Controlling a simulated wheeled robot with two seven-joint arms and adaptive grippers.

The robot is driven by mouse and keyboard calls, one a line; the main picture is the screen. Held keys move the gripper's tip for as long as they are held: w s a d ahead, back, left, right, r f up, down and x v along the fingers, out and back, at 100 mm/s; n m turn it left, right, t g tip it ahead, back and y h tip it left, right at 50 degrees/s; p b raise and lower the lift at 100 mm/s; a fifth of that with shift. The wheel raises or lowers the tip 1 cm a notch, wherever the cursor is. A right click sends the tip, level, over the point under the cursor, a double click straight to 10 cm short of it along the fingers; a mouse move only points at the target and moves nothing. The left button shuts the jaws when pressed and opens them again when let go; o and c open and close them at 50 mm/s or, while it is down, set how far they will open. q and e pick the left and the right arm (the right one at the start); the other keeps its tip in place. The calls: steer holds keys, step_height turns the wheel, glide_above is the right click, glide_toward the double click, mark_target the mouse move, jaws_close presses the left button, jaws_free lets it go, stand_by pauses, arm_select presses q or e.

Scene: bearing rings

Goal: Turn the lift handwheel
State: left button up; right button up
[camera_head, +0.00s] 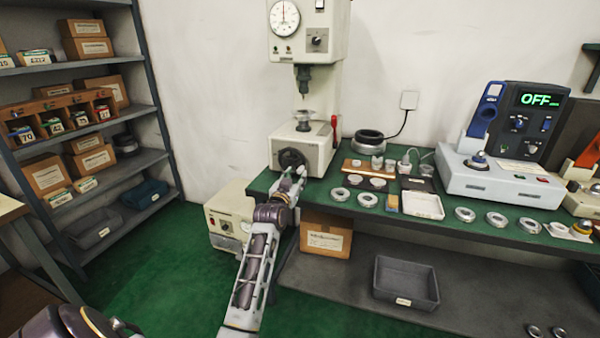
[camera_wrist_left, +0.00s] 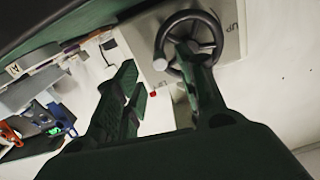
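The lift handwheel (camera_head: 289,157) is a dark round wheel on the front of the white press base. My right gripper is not in view.
The press (camera_head: 308,45) has a dial gauge and a red lever (camera_head: 334,128). The green bench (camera_head: 345,207) holds several metal rings and a tester (camera_head: 500,180) reading "OFF". A beige box (camera_head: 226,215) stands on the floor close to my left arm. Shelves (camera_head: 125,155) are at left.

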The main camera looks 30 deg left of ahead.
mark_target(299, 172)
arm_select(q)
steer(key=shift+b+x, duration=0.3)
steer(key=shift+x, duration=2.75)
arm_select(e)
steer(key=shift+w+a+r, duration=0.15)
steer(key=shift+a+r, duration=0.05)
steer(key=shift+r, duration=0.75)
arm_select(q)
jaws_close()
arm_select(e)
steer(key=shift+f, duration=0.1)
